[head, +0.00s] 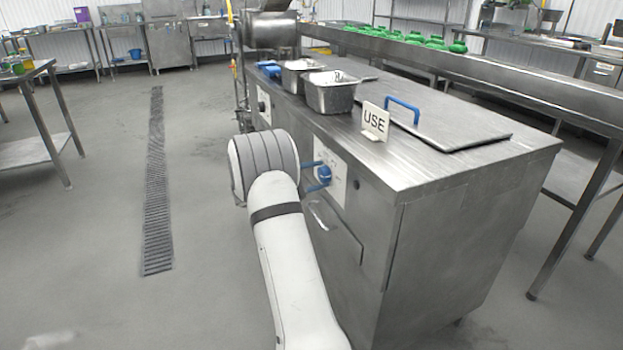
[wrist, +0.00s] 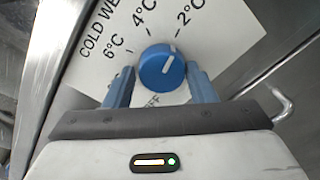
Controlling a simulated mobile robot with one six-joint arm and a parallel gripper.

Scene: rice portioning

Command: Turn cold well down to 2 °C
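The cold well dial is a round blue knob (wrist: 162,67) on a white label plate (wrist: 85,72) marked 6 °C, 4 °C, 2 °C and OFF. Its white pointer line slants up and right, toward the 2 °C side; the exact setting is hard to tell. In the head view the knob (head: 325,173) is on the steel counter's front. My gripper (wrist: 162,80) has its blue fingers apart, one on each side of the knob, with gaps visible between fingers and knob. It also shows in the head view (head: 322,174), partly behind my white arm. The OFF mark is partly covered.
The steel counter (head: 440,190) carries a white USE sign (head: 375,121), metal pans (head: 331,95) and a lid with a blue handle (head: 402,108). A second control plate (head: 264,104) is farther along the front. The floor to the left is open, with a drain grate (head: 157,190).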

